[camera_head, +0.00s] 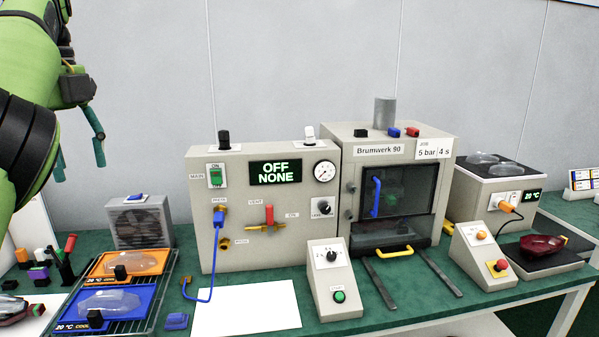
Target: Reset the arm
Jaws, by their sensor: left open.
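My left arm, green and black, comes in from the upper left of the head view. My left gripper (97,137) hangs at its end with teal fingers pointing down. It is open and empty, in the air against the grey wall, above and left of the grey fan box (140,224). It touches nothing that I can see. My right gripper is not in view.
A control cabinet (240,245) reading OFF NONE and a Brumwerk 90 machine (425,160) stand mid-table. An orange tray (98,270) and a blue tray (148,293) lie at left. A white sheet (255,308) lies in front.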

